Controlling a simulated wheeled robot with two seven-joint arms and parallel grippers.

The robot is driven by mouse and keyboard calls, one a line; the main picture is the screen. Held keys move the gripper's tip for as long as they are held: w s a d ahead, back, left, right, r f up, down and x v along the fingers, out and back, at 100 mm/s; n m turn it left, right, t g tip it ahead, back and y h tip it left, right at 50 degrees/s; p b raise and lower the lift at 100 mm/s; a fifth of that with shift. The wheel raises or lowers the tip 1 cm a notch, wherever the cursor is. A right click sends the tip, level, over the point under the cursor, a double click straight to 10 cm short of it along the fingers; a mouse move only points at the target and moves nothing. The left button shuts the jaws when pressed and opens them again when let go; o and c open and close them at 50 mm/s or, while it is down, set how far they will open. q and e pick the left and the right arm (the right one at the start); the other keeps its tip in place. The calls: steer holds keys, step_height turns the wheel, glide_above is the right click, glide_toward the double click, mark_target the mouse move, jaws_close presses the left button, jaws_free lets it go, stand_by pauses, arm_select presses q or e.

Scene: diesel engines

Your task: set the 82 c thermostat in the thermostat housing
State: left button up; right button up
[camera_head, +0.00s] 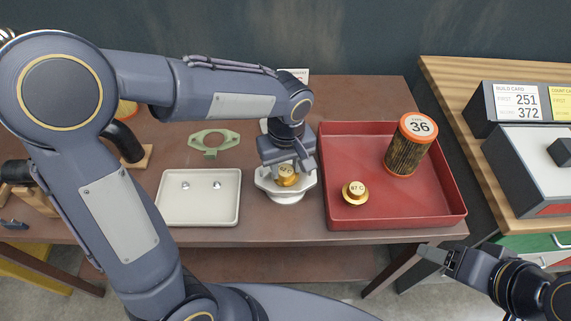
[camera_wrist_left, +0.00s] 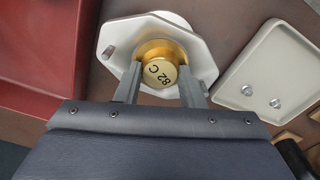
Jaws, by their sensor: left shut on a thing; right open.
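The brass 82 C thermostat (camera_head: 287,174) is at the white thermostat housing (camera_head: 286,195) on the table. In the left wrist view the thermostat (camera_wrist_left: 160,72) shows its "82 C" face over the middle of the housing (camera_wrist_left: 116,36); whether it is fully seated I cannot tell. My left gripper (camera_head: 285,170) is shut on the thermostat, with its fingers (camera_wrist_left: 160,88) on either side of it. My right gripper (camera_head: 436,252) is open and empty, in front of the table at the lower right.
A red tray (camera_head: 400,215) right of the housing holds an 87 C thermostat (camera_head: 355,192) and an orange filter marked 36 (camera_head: 409,146). A white tray (camera_head: 198,219) with two small metal pieces lies left. A green gasket (camera_head: 213,142) lies behind it.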

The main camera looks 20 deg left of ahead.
mark_target(285, 170)
arm_select(q)
steer(key=o, duration=1.1)
steer(key=shift+c, duration=0.6)
steer(key=shift+r+p, duration=3.15)
steer(key=shift+r, duration=0.9)
steer(key=shift+a, duration=0.1)
